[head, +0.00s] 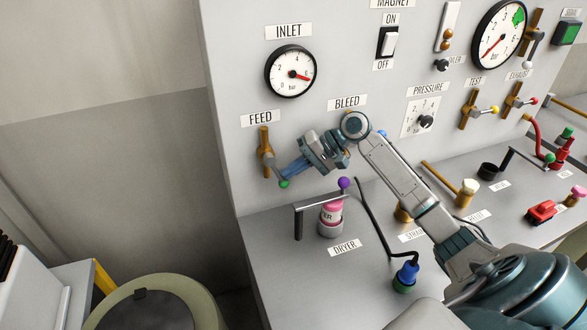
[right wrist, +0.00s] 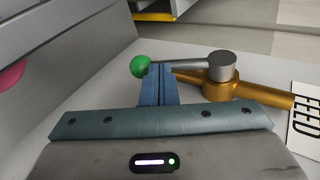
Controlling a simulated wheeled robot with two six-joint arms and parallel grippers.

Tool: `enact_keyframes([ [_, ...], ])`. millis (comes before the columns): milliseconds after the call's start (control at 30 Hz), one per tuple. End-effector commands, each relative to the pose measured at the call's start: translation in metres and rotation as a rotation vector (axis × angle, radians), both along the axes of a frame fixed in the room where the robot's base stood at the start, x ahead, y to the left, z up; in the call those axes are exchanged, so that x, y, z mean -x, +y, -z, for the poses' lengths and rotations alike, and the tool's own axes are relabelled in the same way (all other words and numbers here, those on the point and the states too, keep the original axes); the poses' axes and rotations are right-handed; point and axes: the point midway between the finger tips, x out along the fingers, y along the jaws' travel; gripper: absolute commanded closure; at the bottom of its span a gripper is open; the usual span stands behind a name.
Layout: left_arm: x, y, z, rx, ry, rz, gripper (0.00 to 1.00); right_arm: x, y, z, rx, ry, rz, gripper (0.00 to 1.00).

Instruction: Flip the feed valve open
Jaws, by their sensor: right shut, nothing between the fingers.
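The feed valve (head: 264,139) is a brass pipe fitting on the upright panel, under the FEED label (head: 260,118). Its grey lever slants down and right to a green ball knob (head: 284,183). In the right wrist view the lever (right wrist: 186,65) runs left from a grey hub (right wrist: 222,66) on the brass body (right wrist: 250,94) to the green ball (right wrist: 140,67). My right gripper (head: 284,174) is shut and empty. Its blue fingertips (right wrist: 159,70) are beside the lever close to the ball; I cannot tell whether they touch. My left gripper is out of view.
The inlet gauge (head: 291,71) is above the valve. My right arm covers the bleed area. The panel left of the valve is clear.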

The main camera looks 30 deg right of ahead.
Motion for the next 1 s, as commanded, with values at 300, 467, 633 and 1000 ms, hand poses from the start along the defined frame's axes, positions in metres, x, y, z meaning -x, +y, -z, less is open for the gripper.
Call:
enact_keyframes([
  [300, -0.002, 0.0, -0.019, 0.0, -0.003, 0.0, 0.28, -0.005, 0.02, 0.019, -0.061, -0.012, 0.002, 1.0],
  [467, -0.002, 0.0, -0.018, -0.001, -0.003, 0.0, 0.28, -0.005, 0.02, 0.02, -0.059, -0.013, 0.002, 1.0],
  [633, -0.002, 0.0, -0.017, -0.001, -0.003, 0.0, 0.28, -0.004, 0.018, 0.02, -0.058, -0.013, 0.003, 1.0],
  [1000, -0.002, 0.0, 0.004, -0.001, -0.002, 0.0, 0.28, 0.012, -0.019, -0.001, -0.051, -0.014, 0.003, 1.0],
])
